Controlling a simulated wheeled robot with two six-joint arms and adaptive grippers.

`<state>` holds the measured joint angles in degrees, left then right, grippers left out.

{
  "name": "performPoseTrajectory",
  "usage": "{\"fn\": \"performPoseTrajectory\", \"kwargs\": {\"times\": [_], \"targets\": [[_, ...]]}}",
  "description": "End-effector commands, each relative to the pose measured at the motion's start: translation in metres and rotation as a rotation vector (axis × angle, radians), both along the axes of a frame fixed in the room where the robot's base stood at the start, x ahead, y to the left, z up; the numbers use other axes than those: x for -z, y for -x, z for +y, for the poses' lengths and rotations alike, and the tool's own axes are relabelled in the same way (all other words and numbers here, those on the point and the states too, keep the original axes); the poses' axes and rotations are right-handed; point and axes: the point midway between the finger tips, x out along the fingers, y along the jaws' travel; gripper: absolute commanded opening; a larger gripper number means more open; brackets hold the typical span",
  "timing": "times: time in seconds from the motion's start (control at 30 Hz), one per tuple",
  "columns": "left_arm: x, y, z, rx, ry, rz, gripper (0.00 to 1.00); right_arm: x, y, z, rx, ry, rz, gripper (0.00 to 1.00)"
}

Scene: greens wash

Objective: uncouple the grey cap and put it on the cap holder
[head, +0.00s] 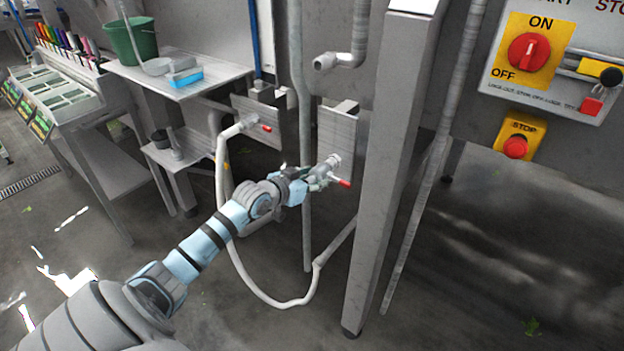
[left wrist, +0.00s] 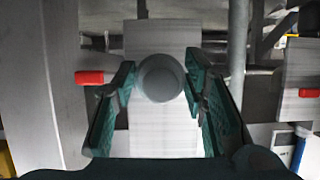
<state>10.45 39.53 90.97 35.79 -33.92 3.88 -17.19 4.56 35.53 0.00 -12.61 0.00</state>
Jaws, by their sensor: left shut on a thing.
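The grey cap (left wrist: 160,78) is round and sits between the two green fingers of my left gripper (left wrist: 160,84) in the left wrist view, in front of a metal plate. In the head view my left gripper (head: 320,176) is at the fitting (head: 332,161) on the right-hand plate, shut on the cap; the cap itself is mostly hidden by the fingers there. I cannot tell whether the cap is still joined to the fitting. A red lever (head: 344,183) sticks out beside it and also shows in the left wrist view (left wrist: 88,77). I cannot make out the cap holder for certain.
A second plate (head: 258,112) with a red lever (head: 266,128) carries a white hose (head: 222,180) that loops low beneath my arm. A steel post (head: 385,150) stands close right. A small shelf (head: 195,143) and a bench with a green bucket (head: 131,40) are left.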

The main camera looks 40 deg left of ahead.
Motion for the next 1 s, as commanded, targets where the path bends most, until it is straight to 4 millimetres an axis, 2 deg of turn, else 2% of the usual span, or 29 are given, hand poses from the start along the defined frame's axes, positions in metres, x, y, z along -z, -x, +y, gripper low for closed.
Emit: {"fn": "performPoseTrajectory", "kwargs": {"times": [1.0], "targets": [[0.001,-0.025,0.000,0.000,0.001,-0.001,0.00,0.019,0.000,0.000,0.000,0.000,0.000,0.40]]}}
